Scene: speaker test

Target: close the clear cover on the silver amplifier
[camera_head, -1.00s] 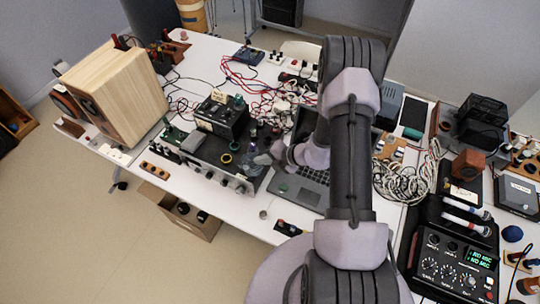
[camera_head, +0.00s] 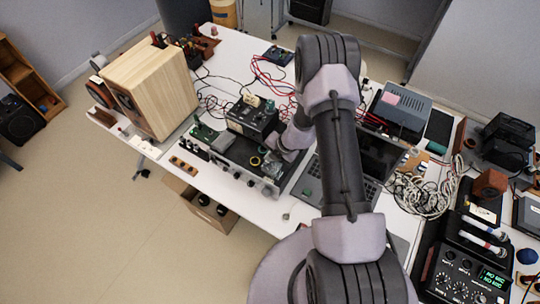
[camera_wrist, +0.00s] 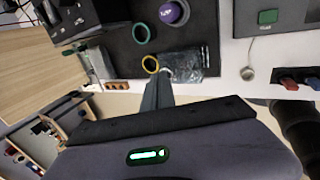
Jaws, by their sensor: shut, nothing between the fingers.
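The wide dark-topped unit with a silver knobbed front (camera_head: 232,170), which I take for the amplifier, lies on the white table between the wooden speaker and the laptop. A crumpled clear plastic piece (camera_head: 270,167) lies on its right end; it also shows in the wrist view (camera_wrist: 186,64). I cannot tell whether this is the cover, and no hinged clear lid is plain to see. My gripper (camera_head: 276,142) is above the unit's right part, partly hidden by my arm. In the wrist view my gripper (camera_wrist: 160,78) is shut and empty, its tips by the plastic's left edge.
A black meter box (camera_head: 250,118) stands behind. The wooden speaker (camera_head: 155,88) is left, the laptop (camera_head: 308,187) right. Cables clutter the back.

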